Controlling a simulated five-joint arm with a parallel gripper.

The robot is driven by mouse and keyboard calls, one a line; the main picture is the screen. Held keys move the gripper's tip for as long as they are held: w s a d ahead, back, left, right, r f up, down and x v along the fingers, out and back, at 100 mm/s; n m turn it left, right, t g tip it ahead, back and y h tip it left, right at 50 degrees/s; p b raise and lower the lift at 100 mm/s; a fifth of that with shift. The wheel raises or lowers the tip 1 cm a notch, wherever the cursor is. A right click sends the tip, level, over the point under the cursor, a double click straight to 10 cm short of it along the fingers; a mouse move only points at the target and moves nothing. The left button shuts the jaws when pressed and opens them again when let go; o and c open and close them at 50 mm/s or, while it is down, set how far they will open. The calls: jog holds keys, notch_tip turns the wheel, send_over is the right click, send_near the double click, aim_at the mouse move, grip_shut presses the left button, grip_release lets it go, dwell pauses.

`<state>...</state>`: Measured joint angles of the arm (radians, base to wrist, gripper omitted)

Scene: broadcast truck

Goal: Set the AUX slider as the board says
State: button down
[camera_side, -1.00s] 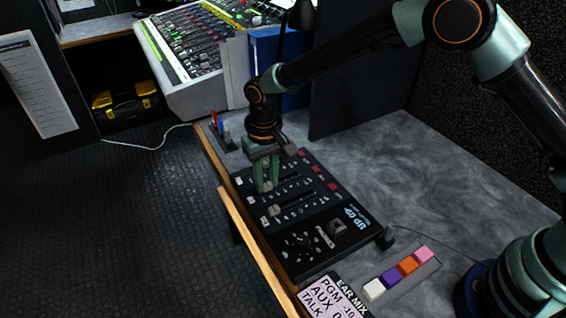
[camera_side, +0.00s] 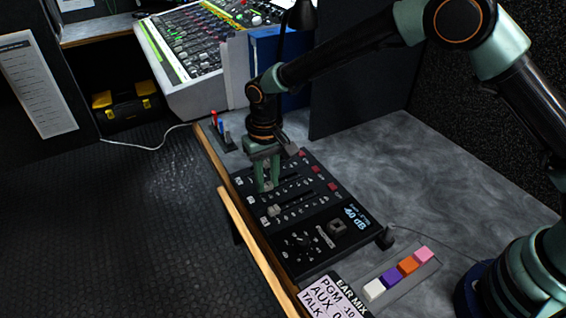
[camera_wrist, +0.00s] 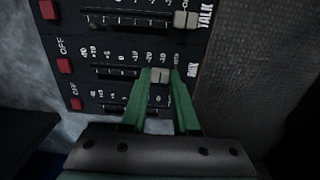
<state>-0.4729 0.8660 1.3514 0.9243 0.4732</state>
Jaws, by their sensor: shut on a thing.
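My gripper (camera_side: 268,187) is at the black control panel (camera_side: 313,263), fingers pointing down. In the wrist view, its green fingers (camera_wrist: 162,71) are shut around the light grey AUX slider cap (camera_wrist: 160,76). That cap is in the middle row, towards the AUX-label end of its slot, away from the red button. The TALK slider cap (camera_wrist: 185,19) is at the label end of the row above; it also shows in the side view (camera_side: 274,211). The white board (camera_side: 334,302) reads EAR MIX, PGM -10, AUX 0; its TALK line is cut off. The panel display (camera_side: 355,218) appears to read -60 dB.
Red buttons (camera_wrist: 65,66) line one side of the panel. A strip of white, purple, orange and pink blocks (camera_side: 409,265) lies to the right. A large mixing console (camera_side: 222,75) stands behind. The grey desk (camera_side: 440,160) is clear right of the panel.

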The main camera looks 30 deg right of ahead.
aim_at(288, 183)
jog(key=d, duration=0.5)
jog(key=shift+d, duration=0.15)
jog(key=c, duration=0.6)
grip_release()
jog(key=shift+c, duration=0.2)
jog(key=shift+r, duration=0.1)
notch_tip(288, 183, up, 12)
